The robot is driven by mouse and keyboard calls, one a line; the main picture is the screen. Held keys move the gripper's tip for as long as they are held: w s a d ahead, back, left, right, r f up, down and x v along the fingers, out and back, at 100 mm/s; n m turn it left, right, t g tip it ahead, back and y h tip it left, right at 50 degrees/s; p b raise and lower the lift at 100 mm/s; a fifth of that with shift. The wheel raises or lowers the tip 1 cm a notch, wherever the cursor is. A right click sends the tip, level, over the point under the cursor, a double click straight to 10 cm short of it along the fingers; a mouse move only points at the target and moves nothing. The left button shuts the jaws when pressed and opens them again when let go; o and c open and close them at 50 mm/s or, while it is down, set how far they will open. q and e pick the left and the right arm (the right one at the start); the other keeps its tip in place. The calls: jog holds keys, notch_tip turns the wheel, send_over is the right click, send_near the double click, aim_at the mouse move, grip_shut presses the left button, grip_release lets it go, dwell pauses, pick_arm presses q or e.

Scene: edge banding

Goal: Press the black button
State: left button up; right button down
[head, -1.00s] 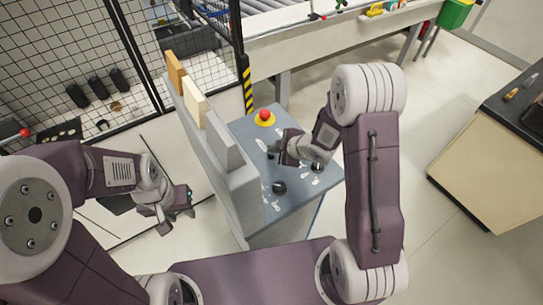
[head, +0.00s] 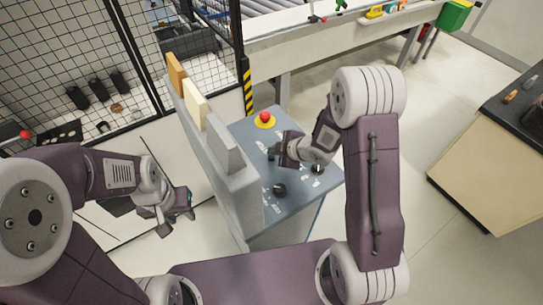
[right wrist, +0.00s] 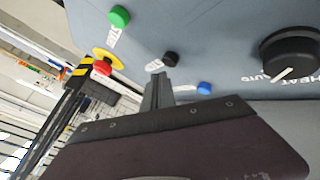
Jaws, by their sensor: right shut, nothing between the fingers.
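The black button (right wrist: 171,59) is a small round cap on the grey-blue control panel (head: 302,207), labelled beside it in white. In the right wrist view, the tips of my right gripper (right wrist: 159,80) are shut, empty and just short of the button in the picture. A small gap shows between them; depth is hard to judge. In the head view my right gripper (head: 274,153) is over the panel and hides part of it. My left gripper (head: 174,218) hangs left of the panel, away from it; its finger opening is unclear.
Near the black button are a green button (right wrist: 119,16), a red emergency stop (right wrist: 102,67) on yellow, a blue button (right wrist: 204,88) and a large black knob (right wrist: 290,53). A grey upright housing (head: 225,180) stands left of the panel. Wire fencing (head: 75,65) is behind.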

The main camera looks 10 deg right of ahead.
aim_at(274, 158)
dwell(0.8)
jog(key=shift+f+b, duration=0.85)
jog(key=shift+f, duration=0.05)
dwell(0.4)
dwell(0.3)
jog(key=shift+r+p, duration=0.8)
jog(key=shift+r, duration=0.1)
notch_tip(274, 158, up, 5)
jog(key=p, duration=0.4)
jog(key=shift+r+p, duration=0.1)
jog(key=shift+p, duration=0.25)
